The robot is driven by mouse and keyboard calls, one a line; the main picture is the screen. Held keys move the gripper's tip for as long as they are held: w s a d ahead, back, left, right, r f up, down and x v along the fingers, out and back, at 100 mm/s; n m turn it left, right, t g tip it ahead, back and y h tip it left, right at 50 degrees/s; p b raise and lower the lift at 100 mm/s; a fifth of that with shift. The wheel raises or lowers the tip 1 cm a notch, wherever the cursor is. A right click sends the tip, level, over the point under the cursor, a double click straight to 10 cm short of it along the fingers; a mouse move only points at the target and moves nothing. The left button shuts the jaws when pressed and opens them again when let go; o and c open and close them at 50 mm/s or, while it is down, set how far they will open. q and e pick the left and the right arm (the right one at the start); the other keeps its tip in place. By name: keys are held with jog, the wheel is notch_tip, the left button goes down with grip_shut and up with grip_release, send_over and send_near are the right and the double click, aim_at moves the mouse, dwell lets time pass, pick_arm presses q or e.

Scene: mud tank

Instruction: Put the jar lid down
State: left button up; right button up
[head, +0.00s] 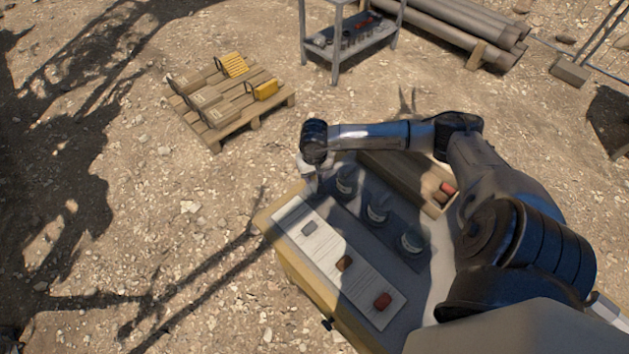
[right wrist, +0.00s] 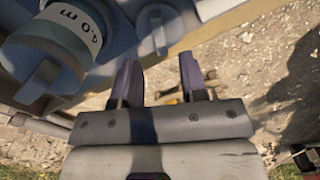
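My right gripper (head: 309,178) hangs at the far left corner of the table, beside the nearest jar (head: 347,180). In the right wrist view its fingers (right wrist: 158,60) stand apart with nothing between them. A pale round lid with an upright grip tab (right wrist: 157,32) lies just beyond the fingertips, apart from them. In the head view the lids are too small or hidden to make out. My left gripper is not in view.
Two more jars (head: 378,208) (head: 411,240) stand in a row on a dark mat. A white board (head: 325,247) with several small samples lies in front. A wooden box (head: 430,190) is behind. A pallet (head: 262,108) and shelf (head: 350,40) stand on the ground beyond.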

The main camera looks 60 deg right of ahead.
aim_at(314, 186)
notch_tip(314, 186, up, 7)
jog(key=shift+r, duration=0.15)
dwell(0.6)
